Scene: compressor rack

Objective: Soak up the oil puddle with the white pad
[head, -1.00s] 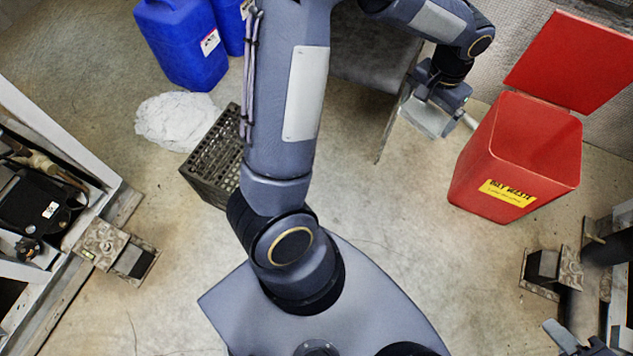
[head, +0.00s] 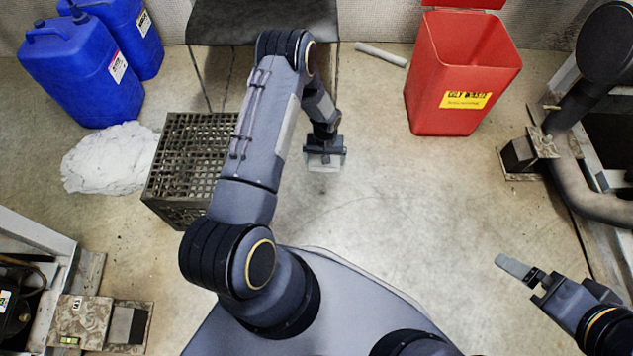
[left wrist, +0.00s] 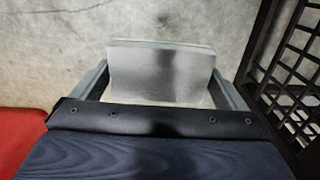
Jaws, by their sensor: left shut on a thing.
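My left gripper (head: 324,158) is shut on the white pad (head: 323,168), which hangs below the fingers over the floor, right of the dark crate. In the left wrist view the pad (left wrist: 160,72) is a pale, greyish slab between the two fingers, with bare concrete beyond it. I cannot make out a distinct oil puddle in either view. My right gripper (head: 522,271) is at the lower right of the head view, above the floor; its finger gap is not clear.
A dark lattice crate (head: 180,130) stands left of my left arm, with a white crumpled heap (head: 105,160) beside it. Blue jugs (head: 85,75) stand behind. A red oily-waste bin (head: 460,85) is at the back right, near a white tube (head: 381,54). The middle floor is clear.

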